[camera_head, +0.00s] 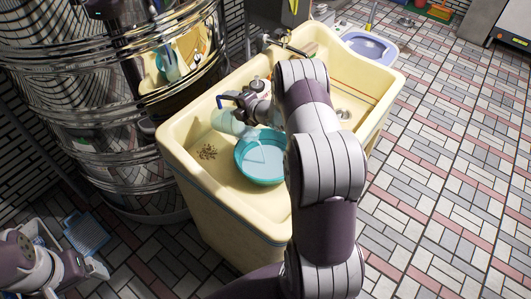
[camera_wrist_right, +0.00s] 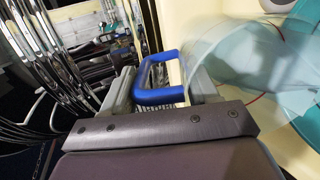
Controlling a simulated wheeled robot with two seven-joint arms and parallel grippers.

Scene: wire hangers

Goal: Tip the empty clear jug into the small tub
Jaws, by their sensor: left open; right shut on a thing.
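The small tub (camera_head: 243,164) is a round teal bowl standing in the cream sink. The clear jug (camera_head: 226,124) is see-through with a pale teal tint and a blue handle (camera_head: 226,98). My right gripper (camera_head: 239,102) is shut on the handle, holding the jug above the sink, to the upper left of the tub. In the right wrist view the handle (camera_wrist_right: 160,95) is between the fingers. The jug body (camera_wrist_right: 225,55) extends right, in front of teal; it looks tilted, but the exact angle is unclear. My left gripper (camera_head: 84,268) is open and empty at the lower left.
The cream sink (camera_head: 205,208) has brown bits (camera_head: 207,152) on its floor, left of the tub. A tap (camera_head: 285,46) stands at its back edge. A large shiny metal drum (camera_head: 75,115) stands close on the left. The tiled floor (camera_head: 455,170) on the right is clear.

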